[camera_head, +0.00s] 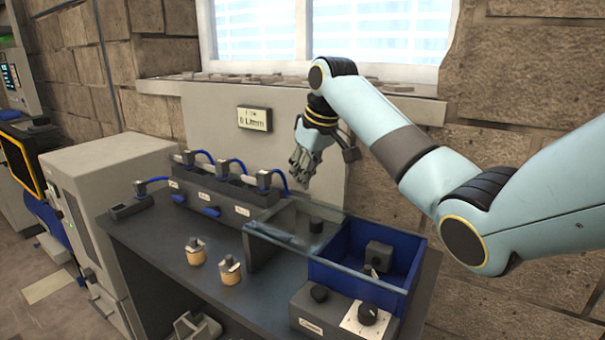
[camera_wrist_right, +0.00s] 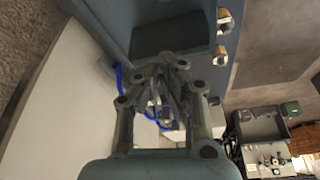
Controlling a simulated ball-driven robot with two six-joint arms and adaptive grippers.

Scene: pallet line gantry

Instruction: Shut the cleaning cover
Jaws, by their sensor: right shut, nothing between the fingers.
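The cleaning station on the dark bench has a clear glass-walled box (camera_head: 292,222) with a blue bin (camera_head: 345,262) at its right end. A grey block sits in the bin and a dark knob-like piece shows behind the glass. I cannot tell for sure which panel is the cleaning cover or how far open it stands. My right gripper (camera_head: 302,165) hangs in the air above and behind the glass box, fingers pointing down, shut and empty. The right wrist view shows its closed fingers (camera_wrist_right: 170,68) above the bench. My left gripper is in neither view.
A dark rack (camera_head: 222,192) with blue cables stands behind left on the bench. Two brass-coloured pieces (camera_head: 196,251) (camera_head: 230,270) stand in the middle. A control box with a dial (camera_head: 367,315) is at the front right. A panel with a small display (camera_head: 254,119) rises behind.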

